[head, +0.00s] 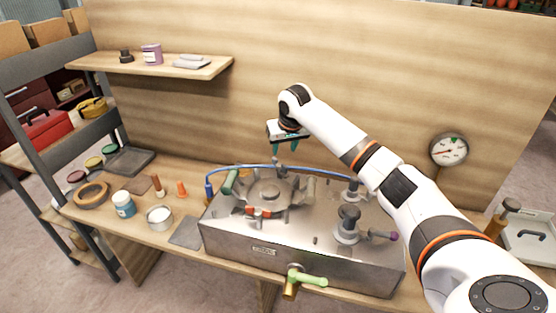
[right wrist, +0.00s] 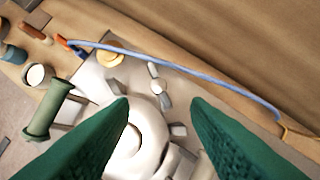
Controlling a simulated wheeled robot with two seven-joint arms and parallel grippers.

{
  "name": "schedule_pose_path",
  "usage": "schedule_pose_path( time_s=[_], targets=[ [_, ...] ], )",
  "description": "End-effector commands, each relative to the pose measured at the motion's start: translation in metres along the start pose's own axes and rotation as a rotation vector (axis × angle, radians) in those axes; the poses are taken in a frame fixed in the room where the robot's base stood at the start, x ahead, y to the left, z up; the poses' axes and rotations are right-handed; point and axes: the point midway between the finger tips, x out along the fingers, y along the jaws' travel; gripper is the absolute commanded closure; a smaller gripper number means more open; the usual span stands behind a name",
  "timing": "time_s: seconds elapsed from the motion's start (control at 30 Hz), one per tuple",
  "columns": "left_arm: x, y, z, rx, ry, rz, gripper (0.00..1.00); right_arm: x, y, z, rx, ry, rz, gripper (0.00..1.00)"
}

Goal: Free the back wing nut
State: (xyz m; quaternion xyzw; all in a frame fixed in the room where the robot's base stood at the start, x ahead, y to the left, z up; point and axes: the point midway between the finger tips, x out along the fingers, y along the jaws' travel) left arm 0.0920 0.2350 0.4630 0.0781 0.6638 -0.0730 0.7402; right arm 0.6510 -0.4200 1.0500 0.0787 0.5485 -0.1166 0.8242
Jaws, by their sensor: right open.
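My right gripper (head: 284,146) is open and points down above the back of the round hatch lid (head: 268,192) on the metal tank (head: 300,245). In the right wrist view its green fingers (right wrist: 162,101) stand apart, with a small grey wing nut (right wrist: 157,84) showing between and just beyond the tips. I take it as the back wing nut; it also shows small below the gripper in the head view (head: 278,171). No finger visibly touches it. The lid shows pale between the fingers (right wrist: 150,128). My left gripper is not in view.
A blue hose (head: 300,171) runs along the tank's back edge, also in the wrist view (right wrist: 190,69). Fittings (head: 348,225) rise at the right. Jars and a tape roll (head: 91,195) lie on the bench at left.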

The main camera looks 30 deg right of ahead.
Motion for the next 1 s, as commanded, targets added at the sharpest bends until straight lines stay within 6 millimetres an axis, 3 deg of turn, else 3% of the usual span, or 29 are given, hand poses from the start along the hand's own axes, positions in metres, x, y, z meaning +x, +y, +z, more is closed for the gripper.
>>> schedule_pose_path(
  time_s=[0.1, 0.2, 0.43, 0.57, 0.93, 1.0],
  targets=[
    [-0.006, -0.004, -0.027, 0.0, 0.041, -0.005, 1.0, 0.026, 0.001, -0.001, 0.001, 0.006, -0.001, 0.57],
    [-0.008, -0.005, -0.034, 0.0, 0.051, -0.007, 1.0, 0.047, 0.001, -0.001, 0.001, 0.005, -0.001, 0.57],
    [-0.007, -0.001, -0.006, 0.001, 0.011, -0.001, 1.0, 0.082, 0.001, 0.0, 0.0, 0.002, 0.0, 0.57],
    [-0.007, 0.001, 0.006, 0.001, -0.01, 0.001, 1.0, 0.091, 0.001, 0.0, 0.0, 0.0, 0.0, 0.57],
    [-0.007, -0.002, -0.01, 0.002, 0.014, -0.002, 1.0, 0.095, 0.001, -0.001, -0.002, -0.001, 0.0, 0.57],
    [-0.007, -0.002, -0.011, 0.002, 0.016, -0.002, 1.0, 0.095, 0.0, -0.001, -0.002, -0.001, -0.001, 0.68]
  ],
)
